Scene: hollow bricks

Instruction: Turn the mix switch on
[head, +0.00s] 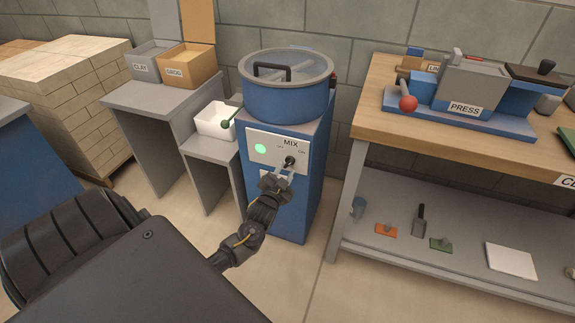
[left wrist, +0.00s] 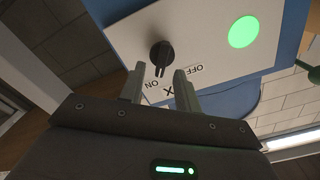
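The mix switch is a black knob (head: 290,161) on the white MIX panel (head: 262,141) of the blue mixer (head: 284,99). In the left wrist view the knob (left wrist: 161,52) has its pointer toward the ON label, away from OFF. A round green light (head: 260,149) glows on the panel; it also shows in the left wrist view (left wrist: 243,32). My left gripper (head: 281,172) is just below the knob, with its fingers (left wrist: 159,74) apart and nothing gripped. The pointer's tip appears between the fingertips; contact cannot be told. My right gripper is not in view.
A white bin (head: 214,121) stands on a low grey stand left of the mixer. A wooden bench (head: 357,119) with a blue press (head: 460,120) stands to the right, with small tools on its lower shelf. Bare floor lies between mixer and bench.

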